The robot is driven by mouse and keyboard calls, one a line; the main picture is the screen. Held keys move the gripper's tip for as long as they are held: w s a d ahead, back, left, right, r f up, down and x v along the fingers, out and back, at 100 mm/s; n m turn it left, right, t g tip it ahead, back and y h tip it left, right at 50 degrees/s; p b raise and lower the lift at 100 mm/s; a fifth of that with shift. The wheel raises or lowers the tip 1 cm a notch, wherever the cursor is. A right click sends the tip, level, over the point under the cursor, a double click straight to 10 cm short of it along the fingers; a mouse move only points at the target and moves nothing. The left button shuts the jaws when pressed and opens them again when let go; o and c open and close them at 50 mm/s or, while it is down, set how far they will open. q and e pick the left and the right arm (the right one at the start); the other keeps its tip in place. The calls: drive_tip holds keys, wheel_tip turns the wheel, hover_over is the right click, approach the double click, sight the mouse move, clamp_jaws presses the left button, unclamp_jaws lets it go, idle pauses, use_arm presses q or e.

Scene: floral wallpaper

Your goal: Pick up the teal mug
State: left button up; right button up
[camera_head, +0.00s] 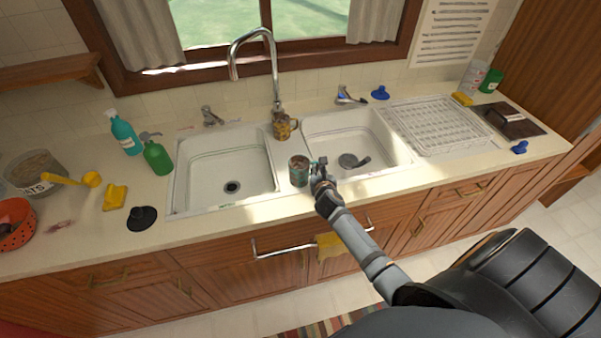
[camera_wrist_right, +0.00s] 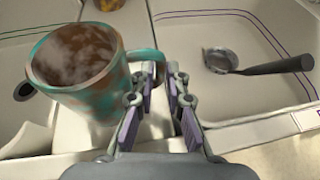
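The teal mug (camera_head: 298,172) has brown rusty patches and stands upright at the front of the divider between the two sink basins. In the right wrist view the mug (camera_wrist_right: 85,75) fills the upper left, its handle toward my fingers. My right gripper (camera_head: 319,172) is just right of the mug, at the handle side. In the wrist view its fingers (camera_wrist_right: 162,80) are apart, with the handle's outer edge showing in the gap between the tips. Contact with the handle is unclear. My left gripper is not in view.
A patterned mug (camera_head: 284,126) stands behind, near the faucet (camera_head: 272,65). A ladle (camera_head: 352,161) lies in the right basin. A dish rack (camera_head: 440,126) is to the right. Green (camera_head: 158,158) and teal (camera_head: 125,135) bottles stand left of the sink.

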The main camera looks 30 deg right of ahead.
clamp_jaws()
